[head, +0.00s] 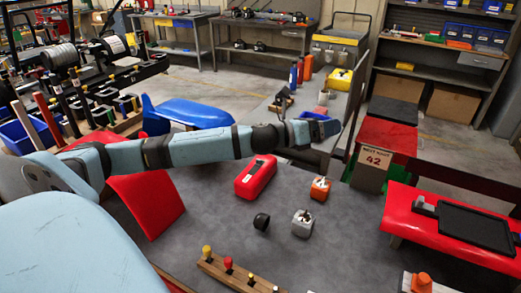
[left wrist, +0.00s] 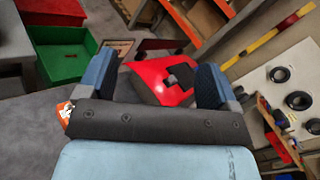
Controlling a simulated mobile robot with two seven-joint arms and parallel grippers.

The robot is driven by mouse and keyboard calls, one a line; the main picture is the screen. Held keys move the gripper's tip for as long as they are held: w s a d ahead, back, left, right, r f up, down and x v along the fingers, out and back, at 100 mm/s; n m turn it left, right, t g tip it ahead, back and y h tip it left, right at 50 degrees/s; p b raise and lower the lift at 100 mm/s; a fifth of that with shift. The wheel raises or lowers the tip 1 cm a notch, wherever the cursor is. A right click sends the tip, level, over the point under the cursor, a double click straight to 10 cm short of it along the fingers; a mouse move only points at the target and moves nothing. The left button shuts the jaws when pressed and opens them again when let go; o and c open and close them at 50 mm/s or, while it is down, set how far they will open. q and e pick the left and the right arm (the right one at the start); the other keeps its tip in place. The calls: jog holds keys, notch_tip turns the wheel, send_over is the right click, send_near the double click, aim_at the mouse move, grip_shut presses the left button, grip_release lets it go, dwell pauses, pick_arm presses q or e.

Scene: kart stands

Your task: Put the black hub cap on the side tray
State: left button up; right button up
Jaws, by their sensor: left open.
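A small round black piece, which looks like the black hub cap (head: 261,221), lies on the grey table (head: 215,225) in the head view. A flat black tray (head: 475,227) rests on a red panel at the right; I take it for the side tray. My left gripper (head: 327,128) is stretched out over the far part of the table, well away from the hub cap. In the left wrist view its two fingers are apart and empty (left wrist: 154,75), with a red panel (left wrist: 150,75) bearing a dark patch beyond them. My right gripper is in no view.
A red box (head: 256,178), an orange block (head: 320,189) and a grey block (head: 302,223) stand near the hub cap. A wooden rack with knobs (head: 236,272) lies at the front. A sign (head: 374,165) stands between table and red panel.

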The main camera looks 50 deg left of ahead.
pick_arm(q)
jog(key=w+a+f+n+g+y, duration=0.15)
jog(key=a+f+n+y, duration=0.35)
jog(key=n, duration=0.5)
jog(key=n+g+y+p, duration=0.2)
jog(key=n+g+y, duration=0.1)
jog(key=n+g, duration=1.05)
send_over(261, 216)
notch_tip(261, 216, down, 12)
jog(key=m+g, duration=0.2)
notch_tip(261, 216, down, 7)
jog(key=shift+r+b, duration=0.1)
jog(key=shift+b, duration=0.35)
jog(key=shift+s+f, duration=0.1)
jog(key=shift+f, duration=3)
jog(key=c, duration=1.1)
jog(key=shift+o, duration=0.2)
jog(key=shift+r, duration=0.1)
notch_tip(261, 216, up, 20)
jog(key=p, duration=0.1)
